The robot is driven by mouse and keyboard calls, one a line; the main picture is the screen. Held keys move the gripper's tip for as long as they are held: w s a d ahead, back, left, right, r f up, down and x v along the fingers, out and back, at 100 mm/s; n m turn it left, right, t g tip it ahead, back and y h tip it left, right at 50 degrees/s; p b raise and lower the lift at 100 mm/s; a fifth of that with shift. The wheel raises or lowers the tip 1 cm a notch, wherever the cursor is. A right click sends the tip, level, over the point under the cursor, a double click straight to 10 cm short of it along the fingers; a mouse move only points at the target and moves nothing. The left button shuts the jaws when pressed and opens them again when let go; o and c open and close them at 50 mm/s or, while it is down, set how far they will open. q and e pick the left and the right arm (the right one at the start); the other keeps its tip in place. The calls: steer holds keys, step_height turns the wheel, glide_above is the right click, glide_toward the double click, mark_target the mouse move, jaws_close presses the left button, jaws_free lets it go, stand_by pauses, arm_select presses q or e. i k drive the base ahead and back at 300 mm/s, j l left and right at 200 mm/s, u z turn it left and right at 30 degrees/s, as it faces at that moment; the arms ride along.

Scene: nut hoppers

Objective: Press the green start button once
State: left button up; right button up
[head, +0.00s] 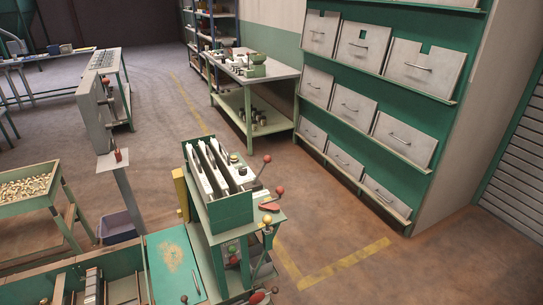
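A small green button (232,249) shows on the front of the green machine (222,211), low down and just above a red button (233,260). It is small and partly shaded, and its label cannot be read. Neither my left nor my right gripper is in view, and nothing of mine is seen touching the machine.
Levers with red knobs (279,190) and a yellow knob (267,220) stick out on the machine's right side. A green-topped bench (173,262) adjoins its left. A tray of nuts (25,188) stands farther left. Floor with yellow tape (345,262) is clear to the right, before the drawer cabinet (365,115).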

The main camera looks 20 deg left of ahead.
mark_target(232, 249)
steer(key=i+l, duration=0.1)
steer(key=l, duration=0.3)
steer(key=i+l+u, duration=0.15)
steer(key=l+u, duration=0.75)
steer(key=u, duration=0.75)
steer(key=i, duration=0.05)
